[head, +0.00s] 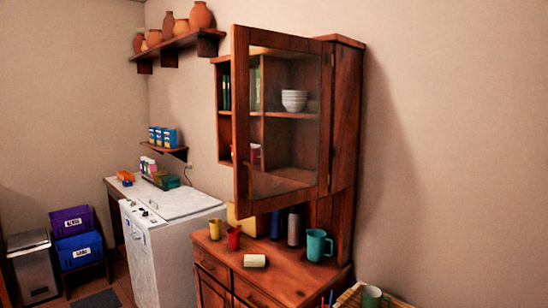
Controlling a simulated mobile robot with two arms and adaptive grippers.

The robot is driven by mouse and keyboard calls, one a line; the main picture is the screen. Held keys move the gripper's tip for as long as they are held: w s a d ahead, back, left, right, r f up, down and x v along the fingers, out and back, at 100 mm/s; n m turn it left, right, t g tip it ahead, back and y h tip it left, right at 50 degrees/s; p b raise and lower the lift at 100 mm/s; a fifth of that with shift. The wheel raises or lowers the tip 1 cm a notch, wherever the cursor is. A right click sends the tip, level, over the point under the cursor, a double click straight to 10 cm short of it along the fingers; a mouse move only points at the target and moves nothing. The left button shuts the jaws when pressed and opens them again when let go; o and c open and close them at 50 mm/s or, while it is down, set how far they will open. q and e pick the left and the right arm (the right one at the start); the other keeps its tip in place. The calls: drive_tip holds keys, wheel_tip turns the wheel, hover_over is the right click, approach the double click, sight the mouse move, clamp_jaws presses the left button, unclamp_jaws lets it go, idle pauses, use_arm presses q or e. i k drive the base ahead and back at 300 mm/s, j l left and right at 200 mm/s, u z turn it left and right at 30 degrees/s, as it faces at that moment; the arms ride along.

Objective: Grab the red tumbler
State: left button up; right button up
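A red cup (233,239), the likely red tumbler, stands upright near the left front corner of the wooden cabinet's counter (285,278). A yellow cup (215,229) stands just behind and left of it. A pale cream cup or block (254,261) lies in front and to its right. Another small red item (255,151) shows on a shelf inside the upper cabinet, partly hidden by the door frame. Neither of my grippers is in view.
The glazed cabinet door (285,115) hangs open above the counter. A white chest appliance (165,245) is left of the cabinet. A green mug (371,297) is at the bottom right.

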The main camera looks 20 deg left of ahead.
sight(234, 240)
drive_tip(key=i+j+z, duration=0.1)
drive_tip(key=j, duration=0.25)
drive_tip(key=i+j+z, duration=0.15)
drive_tip(key=i+j, duration=0.15)
drive_tip(key=i+j+z, duration=0.1)
drive_tip(key=j, duration=0.4)
drive_tip(key=i, duration=0.1)
